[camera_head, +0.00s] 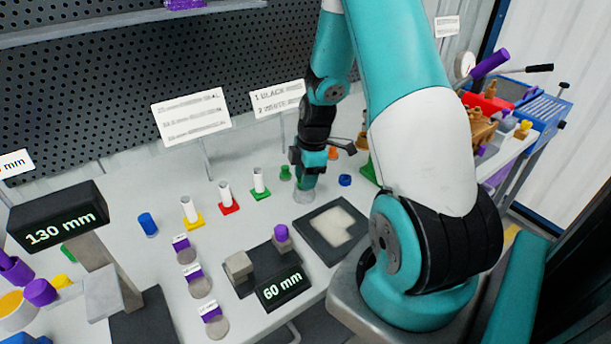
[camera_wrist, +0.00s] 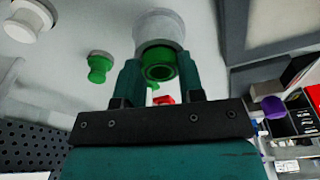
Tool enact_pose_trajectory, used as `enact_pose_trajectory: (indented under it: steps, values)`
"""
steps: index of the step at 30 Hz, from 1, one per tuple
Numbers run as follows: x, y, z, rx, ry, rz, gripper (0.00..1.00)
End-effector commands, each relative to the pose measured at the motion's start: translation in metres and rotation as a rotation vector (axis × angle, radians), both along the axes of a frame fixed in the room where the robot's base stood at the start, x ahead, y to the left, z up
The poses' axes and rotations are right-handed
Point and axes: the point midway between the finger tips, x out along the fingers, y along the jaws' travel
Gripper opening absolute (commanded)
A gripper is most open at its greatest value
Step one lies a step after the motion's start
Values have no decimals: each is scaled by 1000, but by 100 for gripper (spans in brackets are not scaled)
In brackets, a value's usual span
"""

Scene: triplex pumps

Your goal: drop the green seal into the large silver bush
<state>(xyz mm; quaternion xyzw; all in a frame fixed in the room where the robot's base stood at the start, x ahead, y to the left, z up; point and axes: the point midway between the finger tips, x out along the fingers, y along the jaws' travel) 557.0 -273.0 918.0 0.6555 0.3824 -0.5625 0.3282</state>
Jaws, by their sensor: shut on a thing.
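The green seal (camera_wrist: 146,58) is a ring with a dark hole, held between the two teal fingers of my gripper (camera_wrist: 158,72) in the wrist view. The large silver bush (camera_wrist: 159,22) is a pale, round, wide cylinder just beyond the seal in the wrist view. In the head view my gripper (camera_head: 307,182) points down at the table, with the bush (camera_head: 303,196) right at its tips. The seal cannot be made out in the head view. Whether the seal is above the bush's opening or partly inside it, I cannot tell.
A stepped green piece (camera_head: 285,173) stands left of my gripper, and a blue ring (camera_head: 345,180) right of it. White cylinders on coloured bases stand further left. A dark tray (camera_head: 312,243) lies in front. A label stand (camera_head: 278,108) rises behind.

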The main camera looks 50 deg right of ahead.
Motion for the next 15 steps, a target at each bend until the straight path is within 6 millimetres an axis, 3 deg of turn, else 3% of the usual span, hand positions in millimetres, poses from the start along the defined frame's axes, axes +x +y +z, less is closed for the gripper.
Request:
enact_pose_trajectory:
  steps: [10,11,14,15]
  values:
    - [0,0,0,0,0,0,14]
    - [0,0,0,0,0,0,42]
    - [0,0,0,0,0,0,65]
    - [0,0,0,0,0,0,65]
